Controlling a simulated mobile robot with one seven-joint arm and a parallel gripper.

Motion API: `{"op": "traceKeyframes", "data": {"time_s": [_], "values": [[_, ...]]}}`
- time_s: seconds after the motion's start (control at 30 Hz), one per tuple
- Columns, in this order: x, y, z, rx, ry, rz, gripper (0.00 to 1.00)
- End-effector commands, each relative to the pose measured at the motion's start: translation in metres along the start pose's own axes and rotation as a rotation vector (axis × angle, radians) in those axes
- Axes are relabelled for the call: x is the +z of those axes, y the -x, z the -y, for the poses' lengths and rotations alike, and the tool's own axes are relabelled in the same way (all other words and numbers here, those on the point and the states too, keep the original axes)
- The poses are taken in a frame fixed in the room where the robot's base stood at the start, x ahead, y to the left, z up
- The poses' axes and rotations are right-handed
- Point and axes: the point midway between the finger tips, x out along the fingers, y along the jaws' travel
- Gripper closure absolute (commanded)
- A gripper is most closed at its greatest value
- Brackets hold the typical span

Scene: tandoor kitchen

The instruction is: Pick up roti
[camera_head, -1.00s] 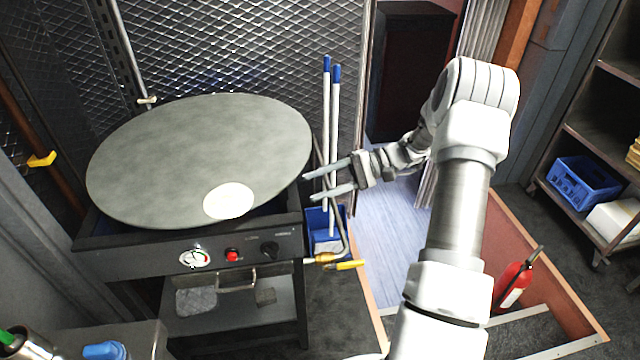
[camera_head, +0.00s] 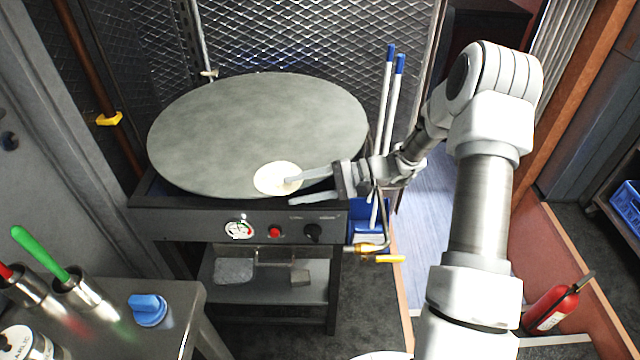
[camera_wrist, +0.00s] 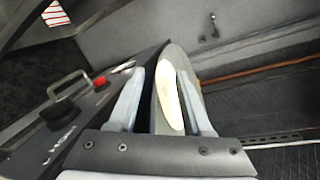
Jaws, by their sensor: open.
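The roti (camera_head: 274,179) is a pale round flatbread lying flat near the front right edge of the large grey round griddle (camera_head: 255,120). My gripper (camera_head: 288,190) is open and empty, reaching in from the right. In the head view, its far finger overlaps the roti's right edge and its near finger is in front of the griddle's rim. In the wrist view, the roti (camera_wrist: 169,96) shows between the two spread fingers, and the griddle's edge (camera_wrist: 160,60) runs between them too. I cannot tell whether a finger touches the roti.
The griddle stand has a front panel with a gauge, red button and black knob (camera_head: 313,233). Blue-capped poles (camera_head: 390,90) stand right of the griddle. A metal counter (camera_head: 165,310) with a blue knob and colored-handled tools is front left. A fire extinguisher (camera_head: 552,305) stands lower right.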

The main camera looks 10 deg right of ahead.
Motion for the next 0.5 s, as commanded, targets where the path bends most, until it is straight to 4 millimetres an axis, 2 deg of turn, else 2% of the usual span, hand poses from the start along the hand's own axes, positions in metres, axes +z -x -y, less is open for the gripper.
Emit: {"op": "traceKeyframes", "data": {"time_s": [0.17,0.47,0.5], "values": [[0.0004,-0.0118,-0.0002,0.000,0.000,0.002,0.51],[0.0003,-0.0131,-0.0001,0.000,0.000,0.001,0.51],[0.0003,-0.0130,-0.0001,0.000,0.000,0.001,0.56]]}}
